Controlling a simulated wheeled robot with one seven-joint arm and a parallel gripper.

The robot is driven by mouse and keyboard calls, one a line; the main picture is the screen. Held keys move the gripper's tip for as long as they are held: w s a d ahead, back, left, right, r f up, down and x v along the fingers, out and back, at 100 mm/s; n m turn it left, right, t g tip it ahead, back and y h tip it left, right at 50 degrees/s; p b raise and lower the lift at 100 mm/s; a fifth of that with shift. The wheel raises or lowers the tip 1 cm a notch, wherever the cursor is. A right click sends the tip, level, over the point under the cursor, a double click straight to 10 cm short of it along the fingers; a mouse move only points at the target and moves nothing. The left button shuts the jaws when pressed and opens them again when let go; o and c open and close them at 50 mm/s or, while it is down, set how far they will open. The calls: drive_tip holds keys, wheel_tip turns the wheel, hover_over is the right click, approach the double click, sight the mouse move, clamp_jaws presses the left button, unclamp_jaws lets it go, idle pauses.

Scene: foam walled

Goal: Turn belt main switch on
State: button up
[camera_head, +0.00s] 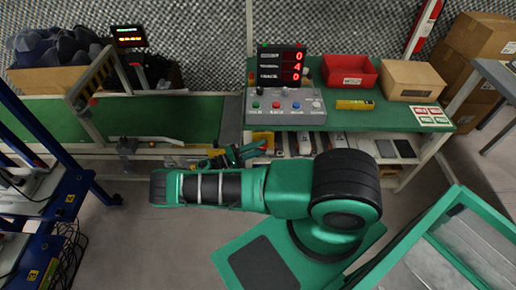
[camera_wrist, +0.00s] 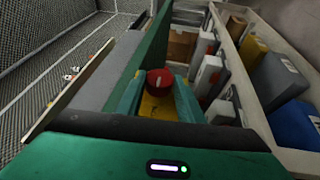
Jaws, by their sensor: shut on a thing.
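The belt main switch shows in the wrist view as a round red knob (camera_wrist: 160,82) above a yellow base (camera_wrist: 158,107). My gripper (camera_wrist: 160,92) has its teal fingers on either side of the red knob and is shut on it. In the head view my gripper (camera_head: 243,153) is at the front edge of the green bench, just below the control box. A yellow part of the switch housing (camera_head: 263,138) shows beside the fingers. The knob is hidden there, and its turn position cannot be told.
A grey control box (camera_head: 285,105) with buttons and a red-digit display (camera_head: 281,67) stands on the bench. A red bin (camera_head: 349,71) and a cardboard box (camera_head: 412,80) stand right of it. The conveyor belt (camera_head: 170,118) runs left. Bins with several packages (camera_wrist: 235,60) lie close right.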

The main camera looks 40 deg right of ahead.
drive_tip(key=shift+f, duration=0.25)
idle(0.4)
drive_tip(key=o, duration=1)
drive_tip(key=shift+w, duration=0.1)
drive_tip(key=shift+o, duration=0.2)
drive_tip(key=shift+r, duration=0.1)
drive_tip(key=v, duration=1.1)
drive_tip(key=shift+f, duration=0.3)
drive_tip(key=shift+d, duration=0.1)
